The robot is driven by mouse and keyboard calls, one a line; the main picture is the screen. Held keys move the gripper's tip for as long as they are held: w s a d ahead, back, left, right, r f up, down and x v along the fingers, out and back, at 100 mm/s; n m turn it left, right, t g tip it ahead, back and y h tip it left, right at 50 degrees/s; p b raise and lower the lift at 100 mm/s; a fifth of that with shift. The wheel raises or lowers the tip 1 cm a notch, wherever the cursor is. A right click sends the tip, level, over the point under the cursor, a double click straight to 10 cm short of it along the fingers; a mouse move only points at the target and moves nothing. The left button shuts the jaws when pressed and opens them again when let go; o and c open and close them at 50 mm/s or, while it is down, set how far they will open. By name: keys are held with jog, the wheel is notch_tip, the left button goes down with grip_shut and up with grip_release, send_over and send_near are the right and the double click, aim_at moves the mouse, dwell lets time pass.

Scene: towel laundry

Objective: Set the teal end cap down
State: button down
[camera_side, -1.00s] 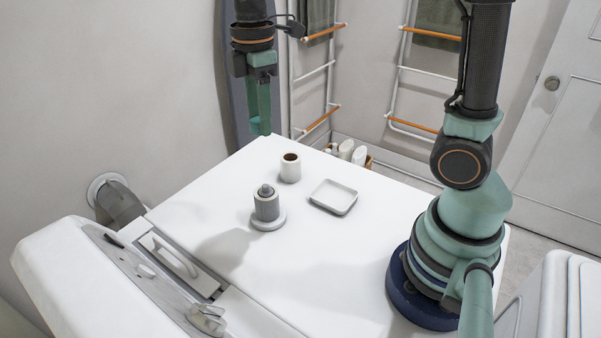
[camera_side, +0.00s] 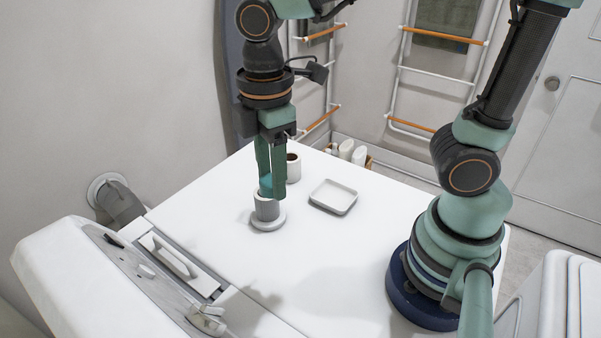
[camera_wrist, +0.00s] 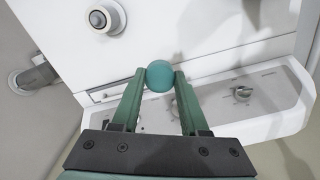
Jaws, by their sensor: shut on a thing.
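The teal end cap (camera_wrist: 159,76) is round and sits between the fingertips of my gripper (camera_wrist: 160,84) in the wrist view. In the side view the cap (camera_side: 266,181) shows as a lighter teal patch between the fingers of my gripper (camera_side: 271,188). My gripper is shut on it and points down. In the side view the fingertips overlap the top of a grey cylinder on a round base (camera_side: 267,221); in the wrist view that cylinder (camera_wrist: 98,19) stands clear at the upper left, apart from the cap.
A white cup with a brown inside (camera_side: 293,168) stands behind my fingers. A shallow square tray (camera_side: 345,207) lies to the right. The white top (camera_side: 330,270) is clear in front. A control panel with dials (camera_wrist: 262,95) lies below the fingers in the wrist view.

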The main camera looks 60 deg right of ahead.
aim_at(280, 270)
jog(key=f, duration=2)
jog(key=shift+s+a+f, duration=0.1)
jog(key=shift+s+f, duration=0.05)
jog(key=shift+s, duration=0.05)
jog(key=shift+f, duration=0.1)
jog(key=shift+c, duration=2.1)
grip_release()
notch_tip(280, 270, up, 12)
jog(key=w+d+r+m+t, duration=0.2)
jog(key=d+r+m+t, duration=0.3)
jog(key=d+r+m, duration=0.7)
jog(key=shift+w+d+r+m+t, duration=0.3)
jog(key=shift+d+r+m, duration=0.15)
jog(key=shift+m, duration=0.35)
